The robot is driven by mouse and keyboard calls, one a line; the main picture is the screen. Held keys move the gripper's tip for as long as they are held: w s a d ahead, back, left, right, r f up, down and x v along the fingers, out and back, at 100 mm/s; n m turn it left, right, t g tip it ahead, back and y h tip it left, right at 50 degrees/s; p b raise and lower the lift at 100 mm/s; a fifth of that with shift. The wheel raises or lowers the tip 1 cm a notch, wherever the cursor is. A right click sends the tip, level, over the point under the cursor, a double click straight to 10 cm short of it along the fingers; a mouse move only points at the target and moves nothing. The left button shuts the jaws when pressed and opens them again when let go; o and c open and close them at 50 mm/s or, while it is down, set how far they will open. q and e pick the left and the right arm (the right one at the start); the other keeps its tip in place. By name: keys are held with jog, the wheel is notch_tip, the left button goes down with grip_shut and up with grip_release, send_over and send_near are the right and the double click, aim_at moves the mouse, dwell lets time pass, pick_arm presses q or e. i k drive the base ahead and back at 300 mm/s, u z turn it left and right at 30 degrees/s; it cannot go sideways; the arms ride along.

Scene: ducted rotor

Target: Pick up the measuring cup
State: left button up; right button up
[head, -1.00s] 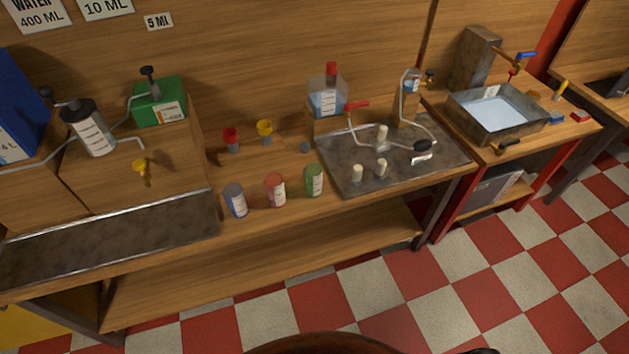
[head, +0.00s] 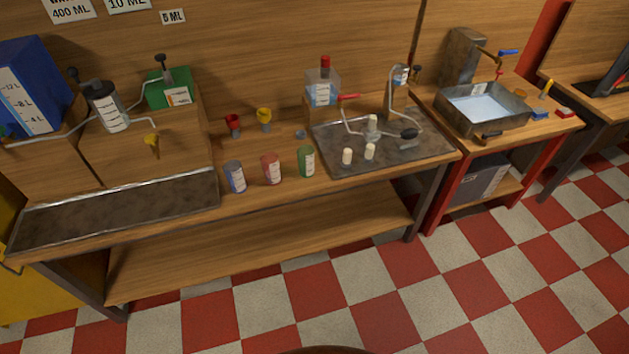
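Three small cups with white marked labels stand upright in a row near the front edge of the wooden bench: a blue-grey cup (head: 235,177), a red cup (head: 271,169) and a green cup (head: 306,161). I cannot tell which of them is the measuring cup. A larger clear cylinder with a marked scale (head: 108,107) stands in the dispenser at the left. Neither of my grippers is in view, and nothing is held in sight.
A dark metal tray (head: 415,152) with several white pegs lies right of the cups. Red (head: 233,121) and yellow (head: 264,115) funnels stand behind them. A water basin (head: 486,105) is at the right. The checkered floor (head: 365,299) in front is clear.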

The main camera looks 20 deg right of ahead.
aim_at(305, 152)
jog(key=u, duration=0.05)
jog(key=k, duration=0.6)
jog(key=z, duration=0.65)
jog(key=i, duration=1.4)
jog(key=u, duration=0.7)
